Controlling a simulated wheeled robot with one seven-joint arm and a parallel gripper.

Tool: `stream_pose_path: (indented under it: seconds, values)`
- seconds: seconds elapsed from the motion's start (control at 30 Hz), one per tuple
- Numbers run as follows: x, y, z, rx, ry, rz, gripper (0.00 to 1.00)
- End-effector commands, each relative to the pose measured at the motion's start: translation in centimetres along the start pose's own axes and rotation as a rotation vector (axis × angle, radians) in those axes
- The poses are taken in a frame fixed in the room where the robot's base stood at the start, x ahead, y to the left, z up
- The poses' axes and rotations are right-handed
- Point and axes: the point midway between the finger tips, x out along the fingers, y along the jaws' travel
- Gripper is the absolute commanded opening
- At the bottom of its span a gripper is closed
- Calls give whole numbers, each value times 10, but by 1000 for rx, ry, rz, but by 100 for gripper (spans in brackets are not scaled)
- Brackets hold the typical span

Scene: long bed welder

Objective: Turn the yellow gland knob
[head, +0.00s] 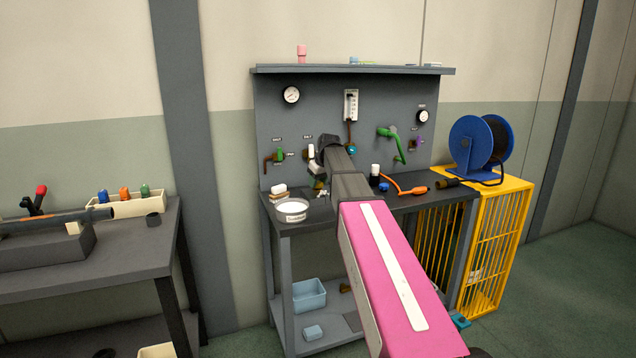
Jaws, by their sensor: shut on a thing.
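My gripper (318,182) is at the grey back panel (385,100), low and left of its middle, just above the bench top. It is small in the view and partly covered by my own dark wrist. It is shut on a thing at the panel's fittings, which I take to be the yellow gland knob. The knob itself is hidden, and I cannot make out its turn angle. A white-topped valve (310,152) stands just left of my wrist, and a green-handled valve (280,156) is further left.
An orange hose tool (412,190) lies to the right. A green lever (398,147) sticks out from the panel. A yellow cage (497,245) carries a blue reel (470,143).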

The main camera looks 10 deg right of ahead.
Motion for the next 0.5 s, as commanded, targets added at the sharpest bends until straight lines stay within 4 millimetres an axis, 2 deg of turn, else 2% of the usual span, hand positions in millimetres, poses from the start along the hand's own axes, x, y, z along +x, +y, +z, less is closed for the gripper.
stream_pose_path:
  seconds: [0.5]
  values:
    - [0,-2,0,404,0,169,19]
